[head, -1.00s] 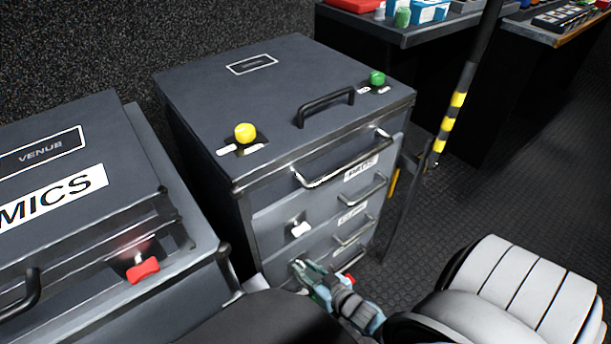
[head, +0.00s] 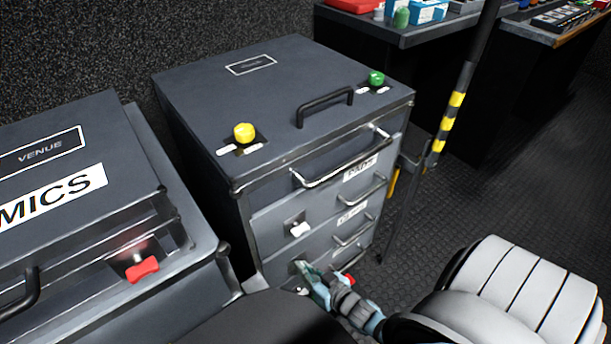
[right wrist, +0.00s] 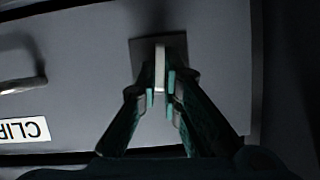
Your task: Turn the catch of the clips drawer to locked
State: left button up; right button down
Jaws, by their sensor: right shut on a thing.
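The clips drawer (right wrist: 85,85) fills much of the right wrist view, its label (right wrist: 24,130) upside down and partly cut off. Its catch (right wrist: 160,62) is a pale, narrow lever on a dark square plate (right wrist: 145,48), and its long side runs up and down in that view. My right gripper (right wrist: 161,90) is shut on this catch, one finger on each side. In the head view my right gripper (head: 306,272) is at the left part of a lower drawer front and hides the catch. My left gripper is not in view.
The grey drawer cabinet (head: 215,100) has a yellow knob (head: 244,132) and a green knob (head: 376,78) on top. A white catch (head: 299,229) is on the drawer above. The MICS case (head: 110,130) with a red catch (head: 142,269) stands left. A striped pole (head: 450,115) stands right.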

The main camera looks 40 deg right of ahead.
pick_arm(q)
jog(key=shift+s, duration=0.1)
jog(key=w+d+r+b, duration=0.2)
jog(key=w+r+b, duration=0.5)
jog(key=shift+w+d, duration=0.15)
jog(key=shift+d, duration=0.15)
pick_arm(e)
jog(key=shift+w+d+f+m+t+y, duration=0.15)
jog(key=shift+m+t+y, duration=0.65)
jog(key=shift+m, duration=1.3)
jog(key=shift+s+d+f+m+t+y, duration=0.15)
jog(key=shift+f+m+t+y, duration=0.15)
jog(key=shift+m+y, duration=1.4)
jog(key=shift+w+d+f+m+t+y, duration=0.15)
jog(key=shift+m+t+y, duration=0.45)
jog(key=shift+m, duration=1.9)
